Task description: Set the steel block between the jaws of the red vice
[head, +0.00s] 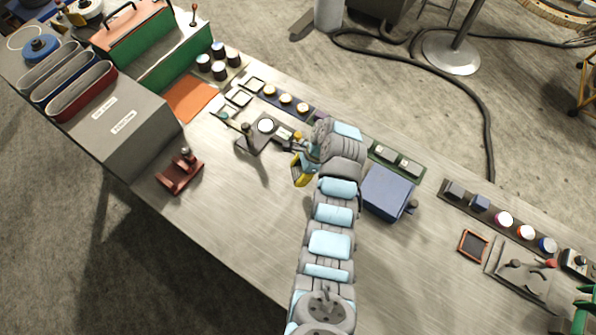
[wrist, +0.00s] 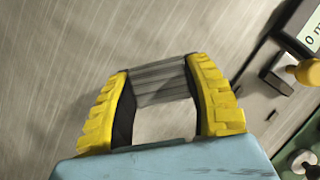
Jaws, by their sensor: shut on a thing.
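My gripper (head: 300,174) is over the middle of the bench in the head view. In the wrist view its yellow fingers (wrist: 160,72) are shut on the grey steel block (wrist: 162,84), one on each side of it. The block is hidden or too small to make out in the head view. The small red vice (head: 181,173) stands on the bench to the left of my gripper, near the front edge. The vice is well apart from my gripper and does not show in the wrist view. Its jaw gap is too small to judge.
A dial-like instrument on a dark base (head: 256,134) stands between vice and gripper, towards the back. A blue box (head: 388,192) is right of my arm. A large grey holder (head: 120,130) stands left of the vice. A digital readout (wrist: 308,32) is near my gripper. The front bench is clear.

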